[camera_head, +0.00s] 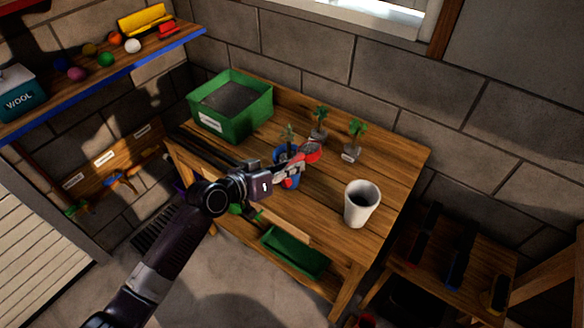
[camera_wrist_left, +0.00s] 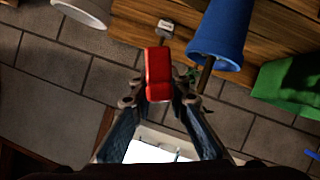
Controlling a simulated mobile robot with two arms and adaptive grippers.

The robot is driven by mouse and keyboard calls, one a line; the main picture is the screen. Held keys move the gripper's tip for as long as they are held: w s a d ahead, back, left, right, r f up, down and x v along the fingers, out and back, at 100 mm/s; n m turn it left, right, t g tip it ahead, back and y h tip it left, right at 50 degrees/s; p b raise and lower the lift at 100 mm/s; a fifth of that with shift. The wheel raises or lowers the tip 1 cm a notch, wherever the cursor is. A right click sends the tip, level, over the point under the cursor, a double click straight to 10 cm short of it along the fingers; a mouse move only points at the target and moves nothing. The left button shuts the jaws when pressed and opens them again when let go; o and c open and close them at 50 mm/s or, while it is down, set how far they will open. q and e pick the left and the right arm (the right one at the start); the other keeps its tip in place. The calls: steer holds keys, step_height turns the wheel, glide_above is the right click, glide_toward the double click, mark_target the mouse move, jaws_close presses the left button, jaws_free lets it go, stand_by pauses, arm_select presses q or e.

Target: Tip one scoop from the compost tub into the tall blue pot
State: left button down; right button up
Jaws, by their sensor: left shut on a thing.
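The compost tub (camera_head: 259,111) is green with a pale label and dark fill, at the back left of the bench; a green part of it shows in the wrist view (camera_wrist_left: 290,90). The tall blue pot (camera_head: 278,155) is partly hidden behind my left gripper; it shows as a blue cylinder in the wrist view (camera_wrist_left: 222,32). My left gripper (camera_head: 287,175) is shut on the red scoop (camera_head: 312,149), beside the blue pot; the red piece sits between the fingers in the wrist view (camera_wrist_left: 158,75). I cannot tell what the scoop holds. My right gripper is out of view.
A white pot (camera_head: 362,205) stands at the bench's right front. Seedlings (camera_head: 319,123) (camera_head: 353,140) stand behind the blue pot. A green tray (camera_head: 295,253) lies on the lower shelf. A wall shelf (camera_head: 150,50) holds balls at upper left.

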arm_select(q)
steer(key=b, duration=0.1)
steer(key=f+n+h+b, duration=0.1)
steer(key=shift+w+a+n+g+b, duration=0.15)
steer(key=shift+n+g+b, duration=0.15)
steer(key=shift+w+a+f+n+h+b, duration=0.1)
steer(key=shift+a+f+n+h+b, duration=0.1)
steer(key=shift+n+h+b, duration=0.5)
steer(key=shift+w+a+r+n+h+b, duration=0.1)
steer(key=shift+a+r+n+h+b, duration=0.2)
steer(key=shift+n+b, duration=0.5)
steer(key=shift+w+d+r+n+h+b, duration=0.15)
steer(key=shift+n+h+b, duration=0.4)
steer(key=shift+b, duration=0.3)
steer(key=shift+w+a+r+n+h+b, duration=0.1)
steer(key=shift+a+r+n+h+b, duration=0.15)
steer(key=shift+n+b, duration=0.55)
step_height(320, 180, up, 6)
steer(key=p, duration=0.4)
